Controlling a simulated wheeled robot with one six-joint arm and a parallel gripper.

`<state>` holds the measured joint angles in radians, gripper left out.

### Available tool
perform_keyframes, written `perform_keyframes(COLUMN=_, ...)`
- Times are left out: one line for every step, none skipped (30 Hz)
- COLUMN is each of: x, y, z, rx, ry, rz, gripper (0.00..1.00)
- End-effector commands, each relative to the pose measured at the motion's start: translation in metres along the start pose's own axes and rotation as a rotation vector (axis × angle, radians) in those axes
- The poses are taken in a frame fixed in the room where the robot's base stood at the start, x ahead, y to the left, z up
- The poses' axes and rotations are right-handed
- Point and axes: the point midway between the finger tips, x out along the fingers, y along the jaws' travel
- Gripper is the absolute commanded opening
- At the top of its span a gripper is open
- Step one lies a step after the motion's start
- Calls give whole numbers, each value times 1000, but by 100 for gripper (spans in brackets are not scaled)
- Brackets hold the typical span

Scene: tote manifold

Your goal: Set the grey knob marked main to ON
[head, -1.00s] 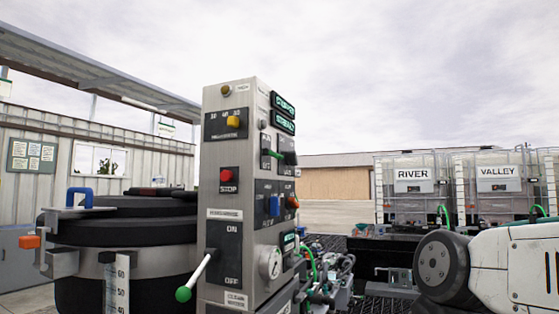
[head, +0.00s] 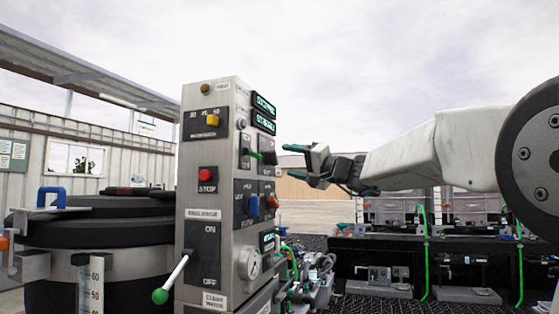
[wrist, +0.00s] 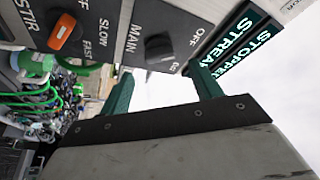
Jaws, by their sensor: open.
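The dark grey knob (wrist: 160,48) marked MAIN sits on the grey side face of the control panel in the wrist view, with an OFF label beside it. A second label near it is only partly legible. I cannot tell for sure which mark the knob points to. My gripper (wrist: 164,88) is open and empty, its two green fingers reaching toward the panel face, apart from the knob. In the head view my gripper (head: 303,163) is just right of the panel (head: 208,140), at the height of its side controls. The knob is hard to make out there.
An orange knob (wrist: 62,30) marked SLOW and FAST is beside the main knob. Lit green displays (wrist: 240,45) are on its other side. A green-tipped lever (head: 160,295) juts from the panel front. Hoses and fittings (head: 315,270) crowd below. Open air lies above my arm.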

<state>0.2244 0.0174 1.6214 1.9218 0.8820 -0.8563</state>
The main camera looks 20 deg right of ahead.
Motion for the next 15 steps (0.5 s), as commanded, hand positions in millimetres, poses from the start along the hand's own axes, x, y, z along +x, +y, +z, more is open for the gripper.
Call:
perform_keyframes(x=10, y=1, z=1, rx=1, ry=-2, rz=0, gripper=64)
perform_keyframes(x=15, y=1, z=1, rx=2, ry=-3, rz=-1, gripper=64)
perform_keyframes(x=21, y=0, z=1, rx=1, ry=-3, rz=-1, gripper=64)
perform_keyframes(x=26, y=0, z=1, rx=1, ry=-3, rz=0, gripper=64)
perform_keyframes(x=30, y=1, z=1, rx=2, ry=-3, rz=0, gripper=64)
perform_keyframes(x=36, y=0, z=1, rx=2, ry=-4, rz=-1, gripper=64)
perform_keyframes(x=40, y=0, z=1, rx=2, ry=-3, rz=-1, gripper=64)
perform_keyframes(x=43, y=0, z=1, rx=2, ry=-3, rz=0, gripper=64)
perform_keyframes(x=46, y=0, z=1, rx=2, ry=-2, rz=1, gripper=64)
perform_keyframes(x=48, y=0, z=1, rx=1, ry=-2, rz=1, gripper=64)
perform_keyframes(x=50, y=0, z=1, rx=2, ry=-3, rz=1, gripper=64)
perform_keyframes(x=52, y=0, z=1, rx=2, ry=-3, rz=0, gripper=64)
perform_keyframes(x=53, y=0, z=2, rx=2, ry=-3, rz=0, gripper=64)
perform_keyframes(x=54, y=0, z=2, rx=2, ry=-3, rz=0, gripper=64)
perform_keyframes(x=54, y=0, z=2, rx=1, ry=-3, rz=0, gripper=64)
